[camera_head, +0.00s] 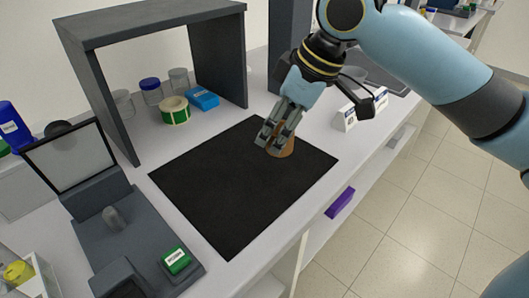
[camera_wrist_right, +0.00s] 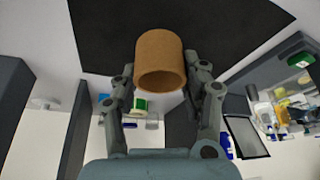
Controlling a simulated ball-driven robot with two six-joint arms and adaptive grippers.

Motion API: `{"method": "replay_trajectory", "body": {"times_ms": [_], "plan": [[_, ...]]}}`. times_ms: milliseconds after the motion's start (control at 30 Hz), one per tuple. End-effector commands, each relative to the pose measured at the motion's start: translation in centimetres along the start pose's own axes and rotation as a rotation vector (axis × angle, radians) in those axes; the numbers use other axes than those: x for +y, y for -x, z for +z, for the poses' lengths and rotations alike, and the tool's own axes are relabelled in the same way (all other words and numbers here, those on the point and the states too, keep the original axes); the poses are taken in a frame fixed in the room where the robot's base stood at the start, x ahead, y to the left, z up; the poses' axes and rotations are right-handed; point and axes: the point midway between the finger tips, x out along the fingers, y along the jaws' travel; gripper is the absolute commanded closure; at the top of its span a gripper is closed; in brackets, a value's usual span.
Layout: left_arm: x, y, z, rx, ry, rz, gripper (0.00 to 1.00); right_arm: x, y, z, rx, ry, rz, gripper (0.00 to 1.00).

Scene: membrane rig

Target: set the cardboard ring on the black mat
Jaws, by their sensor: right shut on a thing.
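The cardboard ring (camera_head: 284,147) is a short brown tube at the black mat's right back part in the head view. The right wrist view shows the ring (camera_wrist_right: 158,52) between the fingers, its open end facing the camera. My right gripper (camera_head: 274,145) is shut on the ring from above. The fingers hide part of it, and I cannot tell whether its underside touches the mat. The black mat (camera_head: 225,190) lies flat on the white bench and also shows in the right wrist view (camera_wrist_right: 100,25). My left gripper is not in view.
A dark grey arch (camera_head: 150,25) stands behind the mat, with jars, a green-and-cream tape roll (camera_head: 175,110) and a blue box (camera_head: 203,98) near it. A grey device (camera_head: 120,230) stands left, with a green box (camera_head: 176,260). Small white boxes (camera_head: 345,118) stand right. Most of the mat is clear.

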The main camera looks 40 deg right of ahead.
Motion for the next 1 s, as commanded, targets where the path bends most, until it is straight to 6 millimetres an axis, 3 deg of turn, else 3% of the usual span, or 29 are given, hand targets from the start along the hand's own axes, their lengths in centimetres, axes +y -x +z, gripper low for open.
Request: {"method": "replay_trajectory", "body": {"times_ms": [233,567,933,967,1000], "plan": [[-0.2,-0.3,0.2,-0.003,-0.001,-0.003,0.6,0.2,-2.4,-1.8,0.001,0.0,-0.002,0.68],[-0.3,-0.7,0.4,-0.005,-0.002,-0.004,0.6,0.2,-6.0,-0.3,-0.002,0.0,-0.002,0.68],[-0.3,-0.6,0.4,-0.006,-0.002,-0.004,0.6,0.2,-6.4,-0.1,0.0,0.0,0.0,0.68],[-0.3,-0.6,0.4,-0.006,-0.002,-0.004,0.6,0.3,-6.4,-0.2,0.0,0.001,0.0,0.52],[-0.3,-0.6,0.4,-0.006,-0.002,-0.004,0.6,0.3,-6.4,-0.2,0.0,0.001,0.0,0.47]]}}
